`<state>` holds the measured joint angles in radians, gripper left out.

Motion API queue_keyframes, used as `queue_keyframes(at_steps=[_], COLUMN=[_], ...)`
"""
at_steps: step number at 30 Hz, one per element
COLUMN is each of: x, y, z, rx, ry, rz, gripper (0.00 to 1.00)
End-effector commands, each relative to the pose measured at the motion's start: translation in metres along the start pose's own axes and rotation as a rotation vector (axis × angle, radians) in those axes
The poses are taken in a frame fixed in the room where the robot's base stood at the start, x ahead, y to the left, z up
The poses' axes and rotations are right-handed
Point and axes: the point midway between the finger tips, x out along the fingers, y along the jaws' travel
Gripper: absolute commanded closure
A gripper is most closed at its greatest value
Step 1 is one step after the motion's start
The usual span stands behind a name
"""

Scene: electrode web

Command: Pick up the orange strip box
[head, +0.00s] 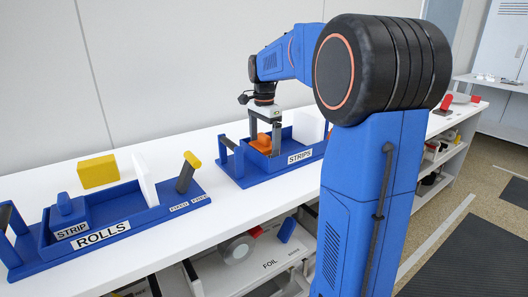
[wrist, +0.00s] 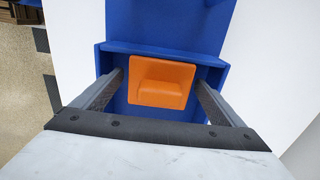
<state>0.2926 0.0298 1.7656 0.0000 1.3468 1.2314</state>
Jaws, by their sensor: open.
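The orange strip box (head: 262,144) sits at the blue tray labelled STRIPS (head: 240,179) on the white bench. My gripper (head: 262,150) is over that tray, pointing down, with its fingers around the box. In the wrist view the orange strip box (wrist: 160,84) lies between the two open fingers of my gripper (wrist: 160,88). A gap shows on each side, narrower on the left, so the fingers look apart from it. The box's underside is hidden.
A second blue tray labelled ROLLS (head: 130,215) stands to the left, with a yellow block (head: 97,172) and a white panel (head: 146,180). Another white panel (head: 308,127) stands at the back of the STRIPS tray. The white bench top (head: 225,215) is clear in front.

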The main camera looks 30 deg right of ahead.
Motion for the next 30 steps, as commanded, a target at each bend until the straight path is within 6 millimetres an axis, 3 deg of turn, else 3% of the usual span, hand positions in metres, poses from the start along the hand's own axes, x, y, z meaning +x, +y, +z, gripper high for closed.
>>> queue_keyframes(at_steps=[4, 12, 18, 26, 30], x=[0.012, 0.014, 0.014, 0.013, 0.004], y=[0.0, 0.0, 0.0, 0.0, 0.0], z=[0.001, 0.001, 0.001, 0.001, 0.001], rx=[-0.001, -0.001, -0.001, -0.001, -0.001], ry=[0.0, 0.0, 0.0, 0.0, 0.001], rz=[0.001, -0.001, -0.001, -0.001, -0.002], gripper=[0.08, 0.08, 0.53, 0.52, 0.52])
